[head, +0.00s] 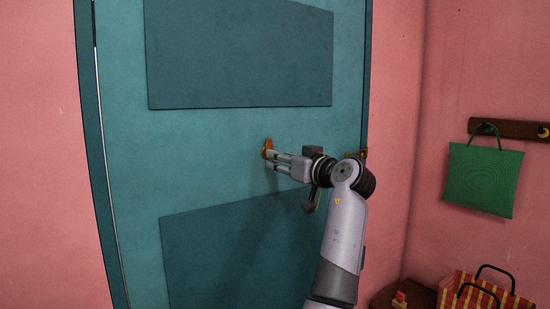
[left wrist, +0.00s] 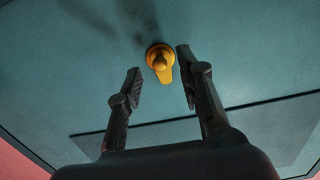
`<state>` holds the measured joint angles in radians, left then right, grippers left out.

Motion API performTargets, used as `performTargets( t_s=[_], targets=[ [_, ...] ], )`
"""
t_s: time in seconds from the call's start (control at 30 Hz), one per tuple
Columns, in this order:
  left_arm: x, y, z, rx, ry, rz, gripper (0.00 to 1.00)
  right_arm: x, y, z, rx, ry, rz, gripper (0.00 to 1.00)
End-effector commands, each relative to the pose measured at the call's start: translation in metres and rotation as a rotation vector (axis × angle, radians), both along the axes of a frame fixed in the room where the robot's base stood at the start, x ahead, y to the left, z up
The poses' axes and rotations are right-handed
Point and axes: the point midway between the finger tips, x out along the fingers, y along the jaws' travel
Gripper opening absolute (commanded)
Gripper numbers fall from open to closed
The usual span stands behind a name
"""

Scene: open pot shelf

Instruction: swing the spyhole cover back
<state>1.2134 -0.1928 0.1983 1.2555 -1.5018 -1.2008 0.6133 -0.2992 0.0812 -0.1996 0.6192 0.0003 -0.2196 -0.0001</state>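The spyhole cover (head: 267,145) is a small orange-yellow piece on the teal door (head: 210,135), between its two darker panels. In the left wrist view the cover (left wrist: 161,64) shows a round base with a narrower tab hanging from it, pointing down in the picture. My left gripper (head: 271,159) is at the cover, with its fingers toward the door. In the left wrist view my left gripper (left wrist: 160,64) is open, one finger on each side of the cover, with gaps showing. The spyhole itself is not seen. My right gripper is not in view.
A brass door fitting (head: 363,154) is at the door's right edge, behind my arm. A green bag (head: 482,178) hangs from a dark wall rack (head: 510,129) on the right.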

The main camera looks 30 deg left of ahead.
Motion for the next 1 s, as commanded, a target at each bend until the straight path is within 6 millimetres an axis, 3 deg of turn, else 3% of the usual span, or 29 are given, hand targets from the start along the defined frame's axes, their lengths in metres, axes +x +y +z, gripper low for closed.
performTargets(
  t_s=[0.2,0.4,1.0],
  targets=[
    [-0.018,-0.044,0.0,0.0,0.0,-0.003,0.34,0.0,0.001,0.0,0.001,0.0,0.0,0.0],
    [-0.027,-0.067,0.0,0.0,0.0,-0.001,0.34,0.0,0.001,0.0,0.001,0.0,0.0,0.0],
    [-0.03,-0.072,0.0,0.0,0.0,0.0,0.34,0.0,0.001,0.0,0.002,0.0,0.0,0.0]
  ],
)
